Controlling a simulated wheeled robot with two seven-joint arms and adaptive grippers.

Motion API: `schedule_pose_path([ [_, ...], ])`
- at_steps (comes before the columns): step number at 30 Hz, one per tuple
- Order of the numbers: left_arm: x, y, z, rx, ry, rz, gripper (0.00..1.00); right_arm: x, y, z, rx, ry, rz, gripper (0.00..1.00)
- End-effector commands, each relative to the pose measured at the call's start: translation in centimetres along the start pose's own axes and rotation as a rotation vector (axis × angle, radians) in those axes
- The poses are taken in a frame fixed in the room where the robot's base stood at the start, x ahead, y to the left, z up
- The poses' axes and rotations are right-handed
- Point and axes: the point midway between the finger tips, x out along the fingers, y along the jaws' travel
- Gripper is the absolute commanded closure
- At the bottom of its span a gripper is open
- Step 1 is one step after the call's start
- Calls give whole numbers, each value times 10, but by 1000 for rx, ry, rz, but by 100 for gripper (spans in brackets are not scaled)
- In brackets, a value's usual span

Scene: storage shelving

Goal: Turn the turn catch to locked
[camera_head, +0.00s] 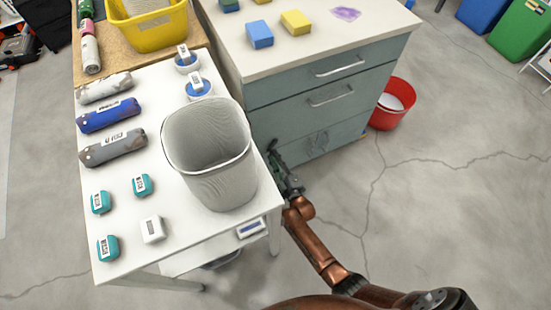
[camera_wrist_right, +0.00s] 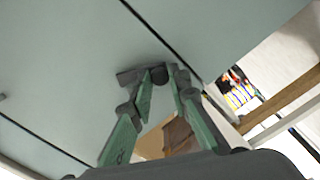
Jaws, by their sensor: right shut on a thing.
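The turn catch (camera_wrist_right: 157,73) shows in the right wrist view as a small dark piece on the pale grey-green cabinet face, by the dark seam between panels. My right gripper (camera_wrist_right: 161,84), with green and dark grey fingers, is shut on it; the fingertips partly cover it, so its exact angle is unclear. In the head view my right gripper (camera_head: 276,160) is low at the front left of the grey-green drawer cabinet (camera_head: 290,123), and the catch cannot be made out there. My left gripper is not in view.
A white table (camera_head: 130,218) with a grey bin (camera_head: 215,165) on it stands close left of my right arm. A red bucket (camera_head: 392,104) stands on the floor right of the cabinet.

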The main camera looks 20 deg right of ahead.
Motion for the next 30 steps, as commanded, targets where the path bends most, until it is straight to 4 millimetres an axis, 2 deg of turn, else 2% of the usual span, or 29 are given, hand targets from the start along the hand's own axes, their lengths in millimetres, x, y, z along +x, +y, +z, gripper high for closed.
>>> schedule_pose_path([
  [15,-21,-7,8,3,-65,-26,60,0,0,0,492,0,-1,100],
  [30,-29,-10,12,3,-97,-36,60,0,-1,0,967,-1,-1,100],
])
